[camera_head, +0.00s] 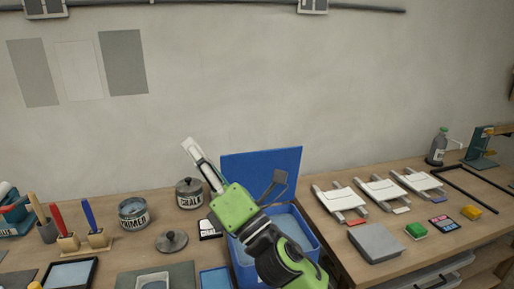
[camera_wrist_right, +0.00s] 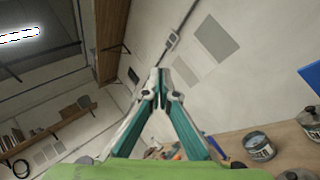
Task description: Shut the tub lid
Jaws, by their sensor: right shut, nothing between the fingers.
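The blue tub (camera_head: 311,238) stands at the middle front of the bench, its inside pale blue. Its flat blue lid (camera_head: 245,163) is open, raised upright along the tub's back edge. A blue piece at the right edge of the right wrist view (camera_wrist_right: 311,76) looks like the lid. My right gripper (camera_head: 189,144) is shut and empty, raised to the left of the lid and pointing up and left. Its fingertips meet in the right wrist view (camera_wrist_right: 160,74). My green arm crosses in front of the tub and hides part of its opening. My left gripper is not in view.
To the left stand a chalk pot (camera_head: 189,191), a primer tin (camera_head: 133,212) and a loose knobbed lid (camera_head: 172,241). To the right are a grey block (camera_head: 376,242), several white pouches and small coloured blocks. The wall rises behind the bench.

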